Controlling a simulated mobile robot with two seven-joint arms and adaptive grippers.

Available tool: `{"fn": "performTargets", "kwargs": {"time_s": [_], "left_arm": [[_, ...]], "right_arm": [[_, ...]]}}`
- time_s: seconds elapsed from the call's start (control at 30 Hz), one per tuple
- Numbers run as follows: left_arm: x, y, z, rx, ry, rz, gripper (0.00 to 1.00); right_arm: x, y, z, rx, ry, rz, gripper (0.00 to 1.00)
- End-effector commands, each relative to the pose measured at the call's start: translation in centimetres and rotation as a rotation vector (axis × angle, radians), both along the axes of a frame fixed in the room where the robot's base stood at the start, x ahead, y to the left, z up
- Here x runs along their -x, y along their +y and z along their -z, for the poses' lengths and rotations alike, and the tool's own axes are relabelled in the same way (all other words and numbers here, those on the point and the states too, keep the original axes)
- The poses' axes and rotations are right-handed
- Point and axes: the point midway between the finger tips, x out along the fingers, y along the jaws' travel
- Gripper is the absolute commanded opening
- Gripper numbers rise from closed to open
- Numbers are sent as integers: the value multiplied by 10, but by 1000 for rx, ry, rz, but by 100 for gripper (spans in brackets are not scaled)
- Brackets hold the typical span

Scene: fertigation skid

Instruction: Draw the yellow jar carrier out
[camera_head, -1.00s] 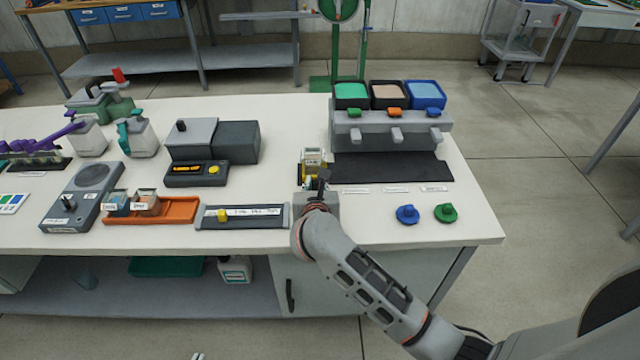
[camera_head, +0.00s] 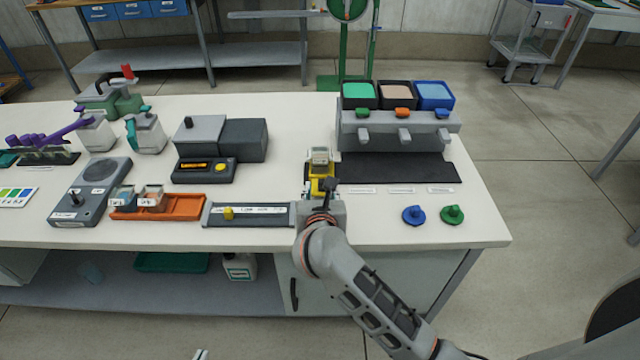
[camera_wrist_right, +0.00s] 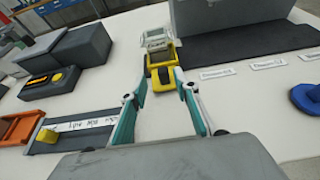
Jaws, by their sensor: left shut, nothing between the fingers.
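The yellow jar carrier (camera_head: 319,170) stands on the white bench, left of the grey dispenser's black mat, with a clear jar in it. In the right wrist view the carrier (camera_wrist_right: 161,76) lies straight ahead, its low yellow end towards me. My right gripper (camera_wrist_right: 159,75) is open, its two teal fingers apart on either side of that end; I cannot tell whether they touch it. In the head view my right gripper (camera_head: 322,192) is at the carrier's near side, with its fingers partly hidden. Only the tips of my left gripper (camera_head: 200,354) show at the bottom edge, shut and away from the bench.
The grey dispenser (camera_head: 398,134) with three coloured bins stands behind the black mat (camera_head: 400,168). Left of my right gripper are a labelled slide rail (camera_head: 262,215) and an orange tray (camera_head: 185,208). Blue (camera_head: 413,215) and green (camera_head: 452,215) knobs lie at right. Bench is clear between.

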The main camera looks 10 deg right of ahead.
Motion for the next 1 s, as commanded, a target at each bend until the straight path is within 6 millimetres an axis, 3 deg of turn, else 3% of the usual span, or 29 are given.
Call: {"fn": "performTargets", "kwargs": {"time_s": [0.2,0.4,1.0], "left_arm": [[0,0,0,1,0,-1,0],[0,0,0,1,0,-1,0],[0,0,0,1,-1,0,0]], "right_arm": [[40,10,-17,-4,0,-2,31],[60,15,-26,0,-1,-1,31],[65,16,-28,1,-1,-1,31]]}}
